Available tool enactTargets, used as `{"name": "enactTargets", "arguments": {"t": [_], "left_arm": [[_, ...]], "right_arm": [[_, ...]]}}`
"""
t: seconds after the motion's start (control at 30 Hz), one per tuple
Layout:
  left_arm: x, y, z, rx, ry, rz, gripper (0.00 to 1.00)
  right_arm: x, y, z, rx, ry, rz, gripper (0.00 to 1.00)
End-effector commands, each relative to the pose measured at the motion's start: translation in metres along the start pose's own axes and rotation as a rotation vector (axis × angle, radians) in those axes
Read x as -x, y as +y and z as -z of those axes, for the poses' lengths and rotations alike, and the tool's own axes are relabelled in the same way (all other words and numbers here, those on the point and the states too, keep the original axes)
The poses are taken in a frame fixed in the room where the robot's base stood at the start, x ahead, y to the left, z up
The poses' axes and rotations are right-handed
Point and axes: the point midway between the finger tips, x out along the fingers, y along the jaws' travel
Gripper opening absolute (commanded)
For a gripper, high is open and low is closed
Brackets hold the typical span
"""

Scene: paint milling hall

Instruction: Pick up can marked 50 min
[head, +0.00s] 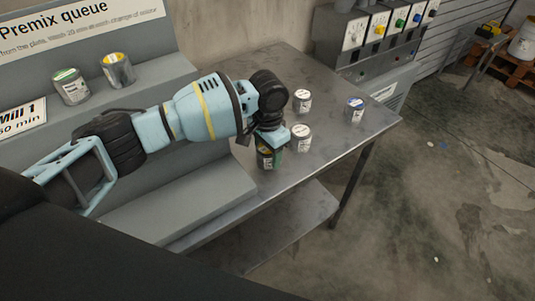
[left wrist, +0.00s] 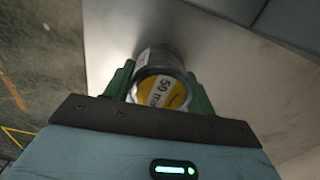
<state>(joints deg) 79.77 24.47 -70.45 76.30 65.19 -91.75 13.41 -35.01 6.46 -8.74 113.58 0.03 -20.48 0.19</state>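The can marked 50 min (head: 266,161) is at the front edge of the metal table, with its yellow lid and label text showing in the left wrist view (left wrist: 162,92). My left gripper (head: 270,147) reaches down over it. In the left wrist view its green fingers (left wrist: 160,90) lie against both sides of the can, with no clear gap, so it looks shut on the can. Whether the can touches the table is hard to tell. My right gripper is not in view.
On the metal table (head: 335,124), a white-lidded can (head: 301,138) stands close right of the gripper, another can (head: 302,100) behind, and a blue-lidded can (head: 355,109) farther right. Green-lidded (head: 70,86) and yellow-lidded (head: 117,70) cans stand on the grey shelf. A control box (head: 375,35) stands behind.

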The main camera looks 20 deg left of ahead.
Motion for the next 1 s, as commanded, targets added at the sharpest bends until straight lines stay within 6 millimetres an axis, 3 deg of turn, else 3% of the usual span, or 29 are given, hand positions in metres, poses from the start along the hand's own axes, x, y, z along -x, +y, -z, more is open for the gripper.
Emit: {"name": "enactTargets", "arguments": {"t": [0.03, 0.17, 0.57, 0.8, 1.0], "left_arm": [[0.0, 0.0, 0.0, 0.0, 0.0, 0.0, 0.43], [0.001, 0.0, 0.0, 0.0, 0.001, 0.0, 0.27], [0.008, 0.0, 0.001, -0.001, 0.003, 0.0, 0.27], [0.039, 0.0, 0.001, -0.001, 0.005, 0.0, 0.27], [0.043, 0.045, -0.015, -0.008, 0.003, -0.001, 0.27]], "right_arm": [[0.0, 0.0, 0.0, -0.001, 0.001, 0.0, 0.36], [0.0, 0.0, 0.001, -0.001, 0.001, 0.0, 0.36], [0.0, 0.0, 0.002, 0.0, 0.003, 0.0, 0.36], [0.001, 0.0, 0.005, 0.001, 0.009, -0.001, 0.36], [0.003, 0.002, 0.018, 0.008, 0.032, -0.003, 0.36]]}}
